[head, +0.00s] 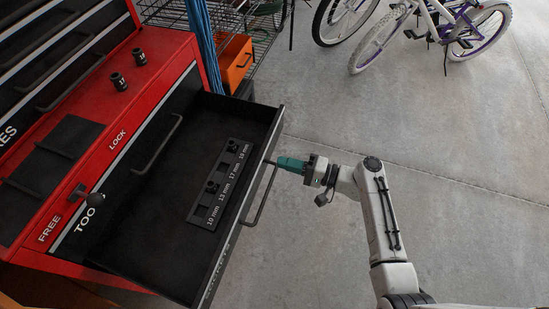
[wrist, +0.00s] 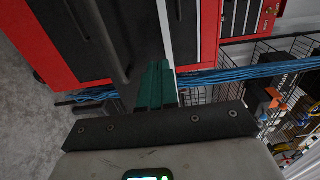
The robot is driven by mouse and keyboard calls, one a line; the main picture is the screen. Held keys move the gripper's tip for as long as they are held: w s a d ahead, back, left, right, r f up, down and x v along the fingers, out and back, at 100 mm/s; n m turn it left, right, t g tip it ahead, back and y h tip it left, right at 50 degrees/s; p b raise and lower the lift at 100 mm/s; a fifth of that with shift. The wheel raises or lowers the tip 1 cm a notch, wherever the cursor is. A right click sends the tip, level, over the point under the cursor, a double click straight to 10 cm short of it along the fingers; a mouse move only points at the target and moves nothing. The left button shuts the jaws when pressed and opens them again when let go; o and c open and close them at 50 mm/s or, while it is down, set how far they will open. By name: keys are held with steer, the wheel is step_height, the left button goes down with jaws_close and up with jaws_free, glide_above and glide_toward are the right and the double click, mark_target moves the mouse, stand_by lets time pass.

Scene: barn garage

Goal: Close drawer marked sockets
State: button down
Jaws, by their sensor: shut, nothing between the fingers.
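The sockets drawer (head: 120,245) is pulled well out of the red tool chest in the head view. My gripper (head: 277,162) has teal fingers, shut and empty, at the outer side of the front panel by the handle's far end. In the wrist view the shut fingers (wrist: 158,72) point toward the drawer front; contact cannot be told.
The red chest (head: 165,55) carries two loose black sockets (head: 128,69) and a lock lever (head: 95,200). Blue cable (head: 203,40), a wire rack (head: 235,15) and an orange box (head: 237,62) stand beyond the drawer. Bicycles (head: 430,25) stand farther back. The concrete floor at right is clear.

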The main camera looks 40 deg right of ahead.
mark_target(264, 157)
steer(key=shift+x, duration=1.95)
steer(key=shift+a, duration=0.1)
steer(key=shift+w+a, duration=0.15)
steer(key=shift+w, duration=0.15)
steer(key=b+x, duration=0.7)
steer(key=x, duration=0.7)
steer(key=b+x, duration=0.6)
steer(key=x, duration=0.7)
steer(key=shift+w+a+f+b, duration=0.2)
steer(key=shift+w+b, duration=0.1)
steer(key=shift+b, duration=0.1)
steer(key=shift+w+a+r, duration=0.1)
steer(key=shift+w+a, duration=0.25)
steer(key=shift+w, duration=0.05)
steer(key=shift+w+r+b, duration=0.1)
steer(key=shift+r+b, duration=0.2)
